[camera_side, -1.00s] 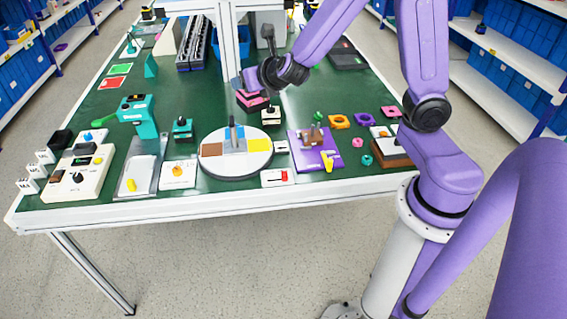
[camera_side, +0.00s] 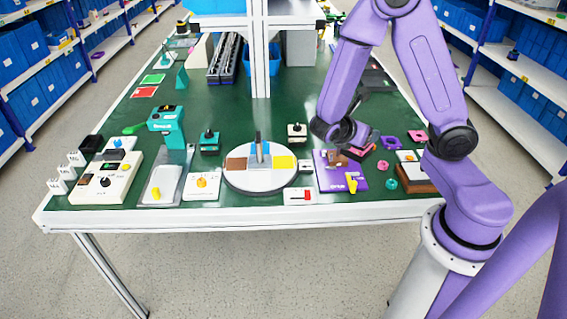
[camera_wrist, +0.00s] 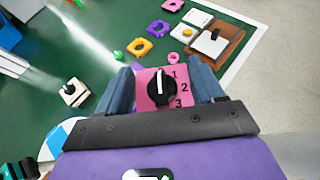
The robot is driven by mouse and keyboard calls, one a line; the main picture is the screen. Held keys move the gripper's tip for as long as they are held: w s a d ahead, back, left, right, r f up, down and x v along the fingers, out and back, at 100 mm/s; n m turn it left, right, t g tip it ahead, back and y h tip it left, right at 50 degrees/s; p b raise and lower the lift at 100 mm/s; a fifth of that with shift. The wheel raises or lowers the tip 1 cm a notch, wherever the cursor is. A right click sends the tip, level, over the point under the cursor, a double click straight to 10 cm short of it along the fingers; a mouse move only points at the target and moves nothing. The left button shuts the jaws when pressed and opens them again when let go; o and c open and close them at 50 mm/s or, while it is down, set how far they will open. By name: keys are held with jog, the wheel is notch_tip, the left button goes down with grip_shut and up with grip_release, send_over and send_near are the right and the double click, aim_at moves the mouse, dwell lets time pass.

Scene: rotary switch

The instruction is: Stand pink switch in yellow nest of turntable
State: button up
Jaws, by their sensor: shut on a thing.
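My gripper (camera_wrist: 162,85) is shut on the pink switch (camera_wrist: 148,98), a square pink plate with a black knob and the numbers 1, 2 and 3. Its plate faces the wrist camera between the two blue-grey fingers. In the side view the gripper and pink switch (camera_side: 362,152) are over the purple board, right of the turntable; the arm partly hides them. The white round turntable (camera_side: 262,187) carries brown, blue and yellow patches and an upright grey-blue piece. The yellow nest (camera_side: 284,162) is on its right part and looks empty. In the wrist view only the turntable's edge (camera_wrist: 62,135) shows.
The purple board (camera_side: 330,182) with a yellow piece lies right of the turntable. A white block with a black lever (camera_side: 297,133) stands behind it. A red-marked white box (camera_side: 300,196) is in front. A teal device (camera_side: 168,130) stands left.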

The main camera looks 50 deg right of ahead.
jog(key=s+a+f+m+g+y, duration=0.3)
jog(key=s+a+m+g+y, duration=0.3)
jog(key=s+m+g+y, duration=0.85)
jog(key=w+a+m+t+y, duration=0.3)
jog(key=w+a+m, duration=0.15)
jog(key=m, duration=0.45)
jog(key=m+t+y, duration=0.4)
jog(key=m+t, duration=1.6)
jog(key=m, duration=0.2)
send_over(283, 162)
jog(key=shift+h, duration=0.25)
jog(key=shift+f, duration=5)
